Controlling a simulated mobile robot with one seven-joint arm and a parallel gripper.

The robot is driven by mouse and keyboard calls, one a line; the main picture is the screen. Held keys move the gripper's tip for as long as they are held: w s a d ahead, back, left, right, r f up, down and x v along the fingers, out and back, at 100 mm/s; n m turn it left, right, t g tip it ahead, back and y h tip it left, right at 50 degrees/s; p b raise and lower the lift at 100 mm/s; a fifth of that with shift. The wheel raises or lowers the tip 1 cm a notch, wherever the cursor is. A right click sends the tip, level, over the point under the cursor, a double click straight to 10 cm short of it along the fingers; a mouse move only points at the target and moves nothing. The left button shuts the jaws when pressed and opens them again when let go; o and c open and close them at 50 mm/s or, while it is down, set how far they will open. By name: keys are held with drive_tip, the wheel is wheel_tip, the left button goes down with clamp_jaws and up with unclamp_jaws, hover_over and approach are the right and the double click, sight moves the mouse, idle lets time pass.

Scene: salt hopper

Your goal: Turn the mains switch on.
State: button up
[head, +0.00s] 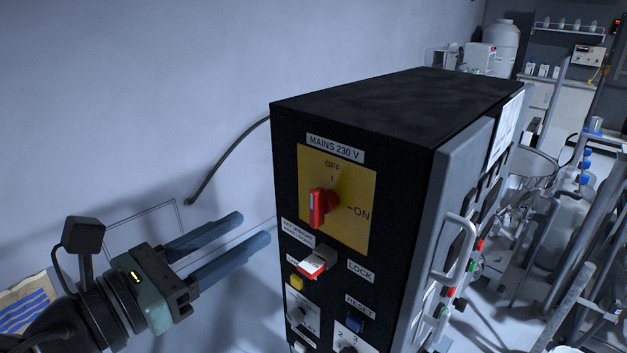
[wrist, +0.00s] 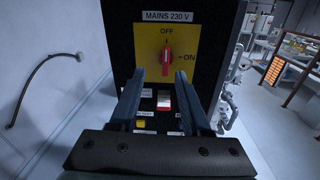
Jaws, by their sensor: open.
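The mains switch is a red rotary handle (head: 320,206) on a yellow plate (head: 353,222) under a "MAINS 230 V" label. In the wrist view the red handle (wrist: 166,60) stands upright, in line with the OFF mark above it; ON is marked to its right. My gripper (head: 256,231) is open and empty, left of the cabinet face and apart from it. In the wrist view its two blue-grey fingers (wrist: 156,80) point at the panel, their tips just below and either side of the handle.
The black cabinet (head: 405,105) carries a red and white part (head: 315,262) beside a LOCK label below the switch, with a yellow button (head: 296,282) and a blue RESET button (head: 355,325). A grey door with a handle (head: 455,250) is at its right side. A cable (head: 222,162) runs along the left wall.

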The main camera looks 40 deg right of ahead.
sight(311, 196)
drive_tip(key=shift+g, duration=0.5)
drive_tip(key=d+p, duration=0.1)
drive_tip(key=d, duration=0.4)
drive_tip(key=d+p, duration=0.2)
drive_tip(key=d, duration=0.4)
drive_tip(key=shift+d+r+p, duration=0.2)
drive_tip(key=shift+d+p, duration=0.05)
drive_tip(key=shift+p, duration=0.05)
drive_tip(key=shift+w+d+f, duration=0.15)
drive_tip(key=shift+d, duration=0.65)
clamp_jaws()
